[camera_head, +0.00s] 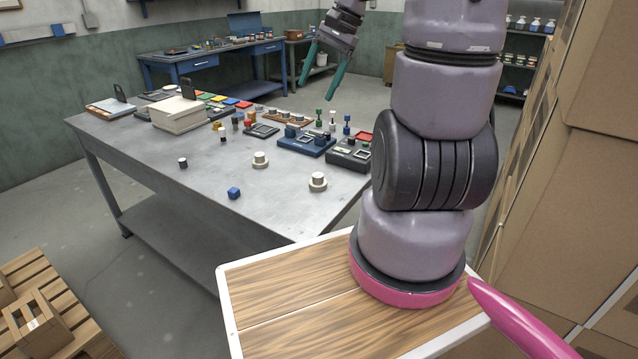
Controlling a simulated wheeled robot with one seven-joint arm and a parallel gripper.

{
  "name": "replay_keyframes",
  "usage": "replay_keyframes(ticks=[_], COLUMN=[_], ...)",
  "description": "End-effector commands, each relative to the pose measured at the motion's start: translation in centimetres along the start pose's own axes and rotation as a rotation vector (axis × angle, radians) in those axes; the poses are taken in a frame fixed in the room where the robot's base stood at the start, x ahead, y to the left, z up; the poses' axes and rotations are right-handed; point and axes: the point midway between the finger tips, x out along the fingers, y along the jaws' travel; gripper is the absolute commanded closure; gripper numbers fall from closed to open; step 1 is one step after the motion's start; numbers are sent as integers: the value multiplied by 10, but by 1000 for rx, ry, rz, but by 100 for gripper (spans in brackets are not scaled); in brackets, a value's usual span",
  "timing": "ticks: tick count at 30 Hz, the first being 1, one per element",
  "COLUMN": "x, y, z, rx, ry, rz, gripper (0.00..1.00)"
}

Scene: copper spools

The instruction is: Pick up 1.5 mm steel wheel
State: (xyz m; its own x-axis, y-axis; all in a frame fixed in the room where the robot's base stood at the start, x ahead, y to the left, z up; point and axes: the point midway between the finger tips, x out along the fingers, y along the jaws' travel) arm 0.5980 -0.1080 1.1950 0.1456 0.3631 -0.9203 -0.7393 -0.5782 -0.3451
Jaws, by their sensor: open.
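My gripper (316,92) is at the top of the picture, with its two teal fingers apart and nothing between them. It hangs in the air and appears above the far part of the grey metal table (205,210). No label reading 1.5 mm can be made out, so I cannot tell which piece is the steel wheel. Two pale round stepped pieces, a middle one (260,160) and one nearer the right edge (318,182), stand on the table. A small dark cylinder with a light top (183,162) stands at left. My gripper touches none of these.
A beige box (179,113), a blue tray (306,143) and a dark tray (349,155) stand farther back among several small coloured pieces. Cardboard boxes (580,170) rise at right. The table's front left is clear.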

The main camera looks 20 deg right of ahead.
Motion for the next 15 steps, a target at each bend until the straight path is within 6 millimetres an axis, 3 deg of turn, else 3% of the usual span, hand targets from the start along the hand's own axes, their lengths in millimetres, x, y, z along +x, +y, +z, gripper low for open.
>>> replay_keyframes(ticks=[1,6,15], x=[17,68,160], y=[6,26,74], z=[-18,-64,-127], rx=[74,292,686], ry=[-55,-223,-513], rz=[-2,-44,-198], gripper=[21,21,21])
